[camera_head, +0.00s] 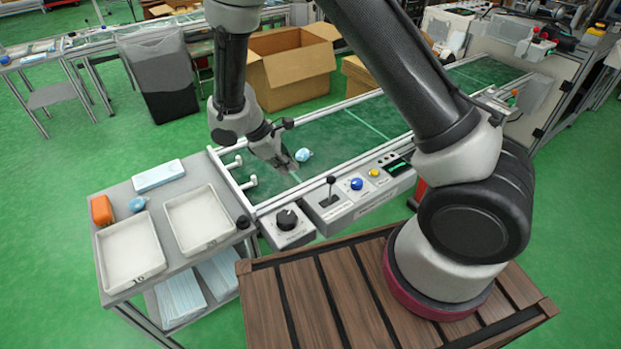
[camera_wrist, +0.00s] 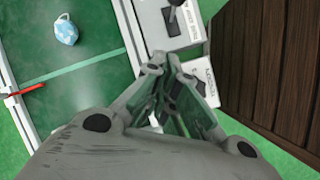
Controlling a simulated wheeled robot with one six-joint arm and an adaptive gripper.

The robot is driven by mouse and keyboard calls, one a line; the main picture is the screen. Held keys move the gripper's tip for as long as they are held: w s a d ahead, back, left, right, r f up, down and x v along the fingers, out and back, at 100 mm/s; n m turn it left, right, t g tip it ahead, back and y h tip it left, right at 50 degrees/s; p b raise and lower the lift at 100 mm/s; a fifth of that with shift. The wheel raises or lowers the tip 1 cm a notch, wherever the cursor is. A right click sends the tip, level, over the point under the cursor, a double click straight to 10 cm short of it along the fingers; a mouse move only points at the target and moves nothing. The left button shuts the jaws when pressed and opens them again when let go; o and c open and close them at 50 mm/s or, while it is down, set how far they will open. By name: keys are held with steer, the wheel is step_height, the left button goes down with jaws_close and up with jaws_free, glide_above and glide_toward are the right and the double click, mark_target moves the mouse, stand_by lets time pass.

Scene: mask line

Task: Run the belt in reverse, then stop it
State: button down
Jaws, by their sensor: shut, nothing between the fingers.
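The green conveyor belt (camera_head: 350,135) runs from the shelf cart to the far right. A light-blue item (camera_head: 303,155), looking like a bundled mask, lies on it; it also shows in the wrist view (camera_wrist: 66,30). Along the near side are a panel with a large black rotary knob (camera_head: 287,219), then a box with an upright black lever (camera_head: 330,188), a blue button (camera_head: 356,184) and a yellow button (camera_head: 374,173). My gripper (camera_head: 290,178) is shut and empty above the belt's near left end. In the wrist view its fingers (camera_wrist: 172,68) partly cover the control panels.
A grey cart at the left holds two white trays (camera_head: 110,286) (camera_head: 207,239), an orange item (camera_head: 101,210), a blue roll (camera_head: 138,204) and a light-blue box (camera_head: 158,175). Cardboard boxes (camera_head: 297,75) stand behind the belt. My arm crosses over the belt's right part.

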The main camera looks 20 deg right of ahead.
steer(key=s+d+f, duration=0.1)
steer(key=d+f, duration=0.5)
steer(key=d, duration=0.1)
steer(key=shift+d, duration=0.2)
steer(key=shift+f, duration=0.1)
steer(key=shift+w+d+y, duration=0.1)
steer(key=shift+d+y, duration=0.2)
steer(key=shift+d, duration=0.05)
